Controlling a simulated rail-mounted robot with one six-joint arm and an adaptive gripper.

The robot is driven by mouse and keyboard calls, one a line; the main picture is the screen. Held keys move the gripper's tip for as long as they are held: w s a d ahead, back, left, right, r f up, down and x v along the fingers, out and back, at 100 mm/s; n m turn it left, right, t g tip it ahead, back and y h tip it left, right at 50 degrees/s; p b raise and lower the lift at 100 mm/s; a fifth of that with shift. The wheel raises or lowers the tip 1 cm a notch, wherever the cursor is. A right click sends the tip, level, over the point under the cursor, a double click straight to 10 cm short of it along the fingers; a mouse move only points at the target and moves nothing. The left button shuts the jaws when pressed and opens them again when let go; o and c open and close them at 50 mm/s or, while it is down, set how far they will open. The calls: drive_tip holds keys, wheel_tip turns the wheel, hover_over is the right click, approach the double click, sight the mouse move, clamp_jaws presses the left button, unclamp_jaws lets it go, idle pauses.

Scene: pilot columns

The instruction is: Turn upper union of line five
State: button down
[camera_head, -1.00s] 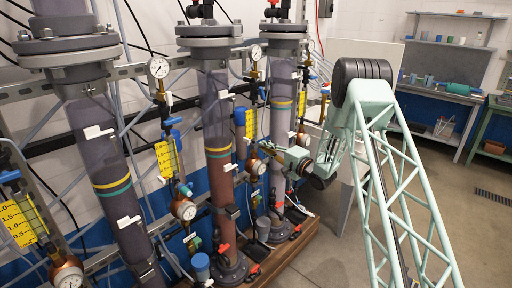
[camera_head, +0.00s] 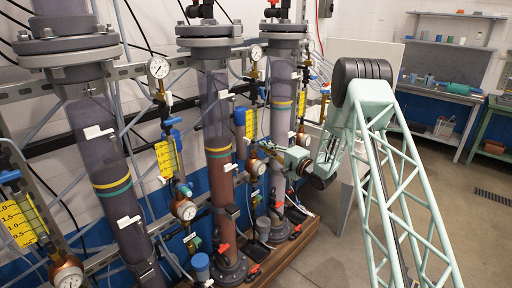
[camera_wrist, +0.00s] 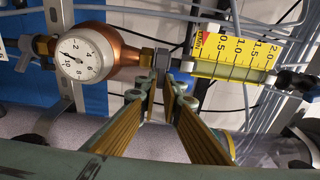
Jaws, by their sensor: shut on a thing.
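My gripper (camera_wrist: 162,85) reaches up the wrist view, its two ribbed tan fingers drawn close together at the tips. The tips close on a small grey metal union (camera_wrist: 161,58) in the line between a copper-bodied gauge and a yellow-scaled flowmeter. The fingers hide part of the union, so its turn angle cannot be told. In the head view my gripper (camera_head: 264,147) is small, among the fittings in front of the far column. There the union cannot be made out. No line number is readable.
The round white gauge (camera_wrist: 81,59) is left of the fingers; the flowmeter (camera_wrist: 233,55) is close on their right. Large grey columns (camera_head: 217,130) with flanges stand nearby, with thin tubing behind. Open floor (camera_head: 460,225) lies to the right.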

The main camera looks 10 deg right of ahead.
sight(257, 147)
drive_tip(key=shift+s+a, duration=0.1)
drive_tip(key=shift+s, duration=0.1)
drive_tip(key=shift+s+a, duration=0.2)
drive_tip(key=shift+s, duration=0.25)
drive_tip(key=shift+s+a, duration=0.1)
drive_tip(key=shift+s, duration=0.05)
idle(0.4)
drive_tip(key=shift+s+a, duration=0.5)
